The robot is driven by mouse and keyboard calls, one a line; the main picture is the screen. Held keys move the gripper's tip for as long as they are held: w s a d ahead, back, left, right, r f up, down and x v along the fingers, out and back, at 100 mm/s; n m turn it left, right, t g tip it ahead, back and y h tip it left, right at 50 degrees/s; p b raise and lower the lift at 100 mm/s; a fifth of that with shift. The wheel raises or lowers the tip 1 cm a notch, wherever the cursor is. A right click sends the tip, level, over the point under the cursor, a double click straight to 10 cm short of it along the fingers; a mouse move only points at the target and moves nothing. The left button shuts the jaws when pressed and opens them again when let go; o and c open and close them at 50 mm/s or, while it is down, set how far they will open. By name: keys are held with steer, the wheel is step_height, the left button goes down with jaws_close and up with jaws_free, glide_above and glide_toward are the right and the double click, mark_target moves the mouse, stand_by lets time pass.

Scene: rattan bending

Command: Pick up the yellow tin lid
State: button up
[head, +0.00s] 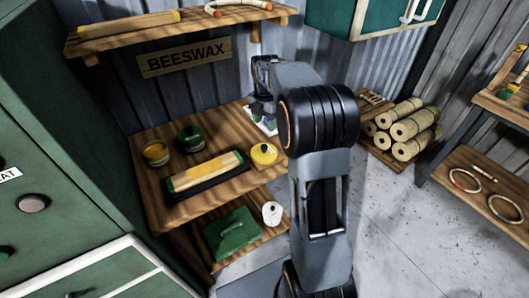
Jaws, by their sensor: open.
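The yellow tin lid (264,154) is a round yellow disc with a small dark mark on top. It lies flat near the right front edge of the wooden bench (155,205), close to my arm's outline.
A dark green tin (190,138) and a yellow-topped block on a dark tray (205,173) share the bench. A lower shelf holds a green box (232,230) and a white roll (272,214). A shelf (165,36) and green cabinet (385,15) hang above.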

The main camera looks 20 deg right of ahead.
mark_target(264, 146)
step_height(264, 146, down, 7)
steer(key=shift+r, duration=0.15)
steer(key=shift+a+f+p, duration=0.15)
steer(key=shift+f+p, duration=0.25)
steer(key=shift+f, duration=2.2)
steer(key=shift+c, duration=0.4)
steer(key=c, duration=0.9)
